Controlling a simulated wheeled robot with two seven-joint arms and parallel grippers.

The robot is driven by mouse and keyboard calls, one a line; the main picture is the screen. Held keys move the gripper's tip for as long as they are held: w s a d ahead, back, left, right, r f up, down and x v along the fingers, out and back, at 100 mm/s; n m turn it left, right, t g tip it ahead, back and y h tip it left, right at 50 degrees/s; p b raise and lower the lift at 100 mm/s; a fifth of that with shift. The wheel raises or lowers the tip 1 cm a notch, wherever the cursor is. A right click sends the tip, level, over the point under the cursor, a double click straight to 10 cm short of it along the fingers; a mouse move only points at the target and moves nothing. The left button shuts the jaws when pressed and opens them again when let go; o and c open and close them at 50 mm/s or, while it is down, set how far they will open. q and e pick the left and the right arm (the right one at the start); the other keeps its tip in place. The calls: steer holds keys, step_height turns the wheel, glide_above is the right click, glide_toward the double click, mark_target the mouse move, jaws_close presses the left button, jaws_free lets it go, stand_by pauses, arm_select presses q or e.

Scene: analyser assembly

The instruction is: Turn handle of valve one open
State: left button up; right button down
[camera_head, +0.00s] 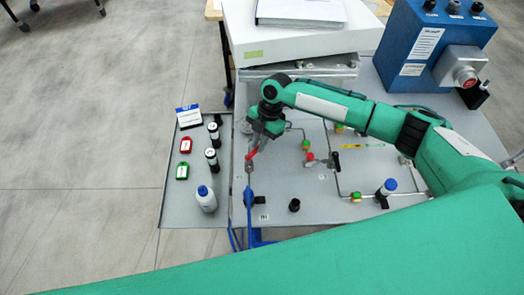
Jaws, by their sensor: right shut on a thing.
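My right gripper (259,143) reaches down over the left part of the grey panel (280,188). It is shut on a red valve handle (251,154), which slants at the fingertips. The valve body under it is small and partly hidden, and a blue hose (249,205) runs down from it. A second valve with a red part (310,157) and a black handle (335,160) stands further right on the panel. I cannot read which label marks valve one. My left gripper is not in view.
A side tray at left holds a white bottle (206,198), two black-capped vials (212,158), a red tag (186,145) and a green tag (182,171). A blue box (425,50) stands back right. A blue-capped bottle (387,188) stands near my right forearm.

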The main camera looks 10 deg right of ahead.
steer(key=n+b, duration=0.1)
steer(key=w+a+n+h+b, duration=0.1)
steer(key=n, duration=0.1)
steer(key=n+g+b, duration=0.1)
steer(key=b, duration=0.1)
steer(key=shift+w+a+f+n, duration=0.2)
steer(key=shift+a+n, duration=0.1)
steer(key=shift+a, duration=0.05)
steer(key=shift+w+a+n+g+h+b, duration=0.2)
steer(key=shift+a+n+g+h+b, duration=0.15)
steer(key=shift+n+h+b, duration=0.55)
steer(key=shift+w+a+r+n+b, duration=0.15)
steer(key=shift+a+n+b, duration=0.25)
steer(key=shift+n, duration=0.8)
steer(key=c, duration=1.4)
jaws_free()
steer(key=shift+r, duration=0.1)
